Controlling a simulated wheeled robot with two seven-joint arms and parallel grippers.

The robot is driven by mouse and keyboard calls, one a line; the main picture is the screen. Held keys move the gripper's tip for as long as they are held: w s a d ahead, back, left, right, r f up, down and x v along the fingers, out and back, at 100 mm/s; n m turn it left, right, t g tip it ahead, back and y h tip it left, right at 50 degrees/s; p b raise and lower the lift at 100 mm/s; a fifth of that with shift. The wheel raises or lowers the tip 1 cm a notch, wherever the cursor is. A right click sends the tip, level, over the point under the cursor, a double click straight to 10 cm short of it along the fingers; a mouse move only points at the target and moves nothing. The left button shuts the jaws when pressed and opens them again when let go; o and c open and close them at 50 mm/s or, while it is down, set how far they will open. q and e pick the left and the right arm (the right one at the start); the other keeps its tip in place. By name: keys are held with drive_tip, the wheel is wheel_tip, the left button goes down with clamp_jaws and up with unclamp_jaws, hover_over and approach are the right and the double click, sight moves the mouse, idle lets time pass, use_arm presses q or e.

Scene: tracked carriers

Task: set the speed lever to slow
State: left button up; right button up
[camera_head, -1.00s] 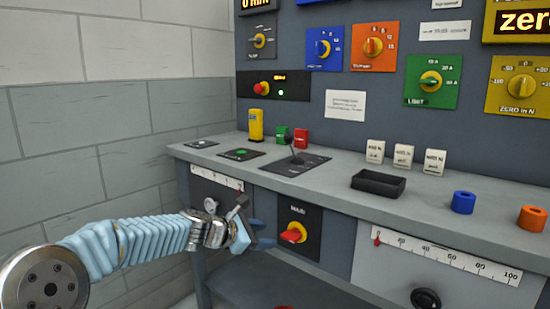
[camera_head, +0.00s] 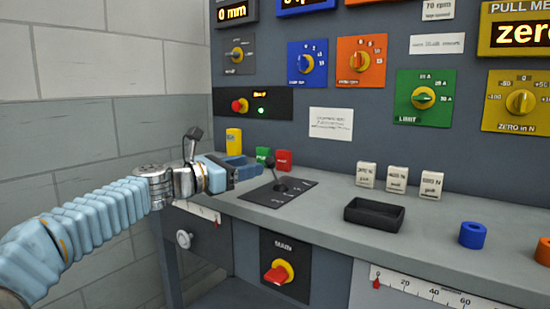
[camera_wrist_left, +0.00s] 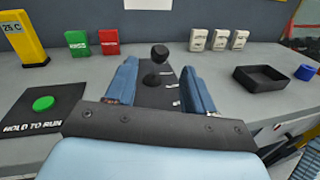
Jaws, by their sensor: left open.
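The speed lever is a black stick with a round knob (camera_head: 270,162) on a dark plate (camera_head: 291,194) set in the bench top. Its knob also shows in the left wrist view (camera_wrist_left: 159,51), with pale marks along the plate's right side. My left gripper (camera_head: 247,168) is open and empty above the bench, just left of the lever. In the left wrist view its blue fingers (camera_wrist_left: 160,74) point at the lever, whose stick shows in the gap between them. I cannot tell whether the tips reach past it. My right gripper is out of view.
A yellow block (camera_head: 234,141), a green block (camera_head: 262,154) and a red block (camera_head: 283,160) stand behind the lever. A green hold-to-run button (camera_wrist_left: 43,103) sits left of the gripper. A red main switch (camera_head: 278,273) is below the edge.

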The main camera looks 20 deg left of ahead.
sight(266, 161)
use_arm(q)
drive_tip(key=p+x, duration=0.2)
drive_tip(key=x, duration=0.6)
drive_tip(key=shift+w+d+r, duration=0.1)
drive_tip(key=shift+w+r, duration=0.05)
drive_tip(key=shift+w, duration=0.05)
drive_tip(key=shift+w+d, duration=0.25)
drive_tip(key=shift+w, duration=0.15)
clamp_jaws()
drive_tip(key=shift+d, duration=0.1)
